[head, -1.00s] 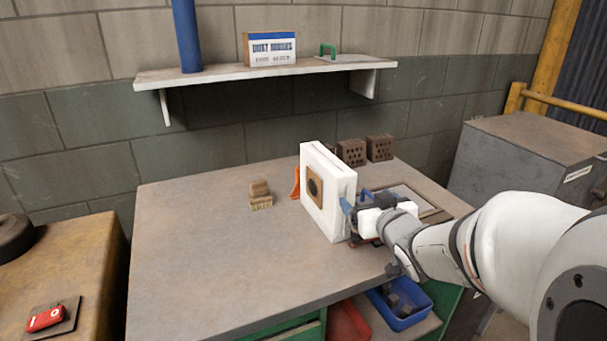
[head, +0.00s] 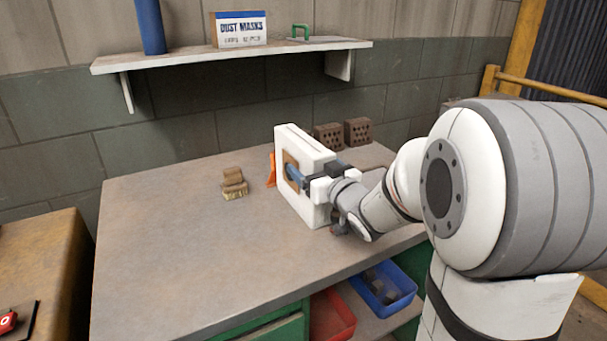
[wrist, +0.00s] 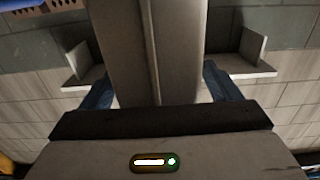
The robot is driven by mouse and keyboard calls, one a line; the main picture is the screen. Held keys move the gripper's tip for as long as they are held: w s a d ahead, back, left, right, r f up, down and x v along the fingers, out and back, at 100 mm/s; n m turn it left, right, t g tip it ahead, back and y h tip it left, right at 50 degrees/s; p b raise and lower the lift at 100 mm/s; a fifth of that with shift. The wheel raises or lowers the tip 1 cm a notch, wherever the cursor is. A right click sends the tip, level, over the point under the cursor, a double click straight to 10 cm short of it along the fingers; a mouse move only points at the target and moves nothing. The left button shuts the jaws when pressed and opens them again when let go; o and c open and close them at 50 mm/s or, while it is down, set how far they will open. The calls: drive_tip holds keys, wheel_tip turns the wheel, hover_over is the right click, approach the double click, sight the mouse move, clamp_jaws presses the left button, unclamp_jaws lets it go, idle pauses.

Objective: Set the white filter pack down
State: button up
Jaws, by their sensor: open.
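The white filter pack (head: 289,203) stands upright on the workbench (head: 180,250) in the head view, with a brown square patch on its broad near face. My gripper (head: 308,172) is at its right side. One blue finger lies across the near face, over the brown patch; the other finger is hidden behind the pack. In the wrist view the pack (wrist: 150,45), dark in shadow with a seam down its middle, stands between the two blue fingers of my open gripper (wrist: 160,82). A gap shows beside each finger.
Small tan blocks (head: 234,184) sit left of the pack, and an orange piece (head: 271,170) is just behind it. Brown hollow bricks (head: 358,132) stand at the back. A shelf (head: 240,56) runs above. The bench's left and front are clear.

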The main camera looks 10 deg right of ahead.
drive_tip(key=shift+c, duration=0.2)
drive_tip(key=c, duration=1.2)
drive_tip(key=shift+w+r, duration=0.1)
drive_tip(key=shift+r, duration=0.05)
